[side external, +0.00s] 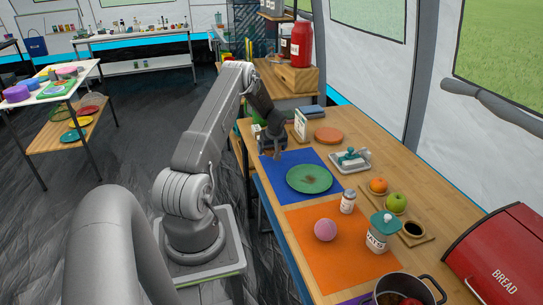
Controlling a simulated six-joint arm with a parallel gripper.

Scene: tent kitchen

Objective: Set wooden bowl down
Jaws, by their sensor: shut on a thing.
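My gripper (276,152) points down at the far left edge of the wooden table (455,222), near the back corner of the blue mat (268,172). It is shut on the wooden bowl, but the bowl is too small and too covered by the gripper to make out. I cannot tell whether the bowl touches the table or mat. A green plate (310,179) with brown bits on it lies on the blue mat, in front of and right of the gripper.
A white carton (301,125) stands close right of the gripper. An orange-brown disc (328,135) and a white tray (350,160) lie further right. A white bottle (348,201), pink ball (325,230) and oats jar (381,235) stand nearer. The orange mat (345,268) has bare room.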

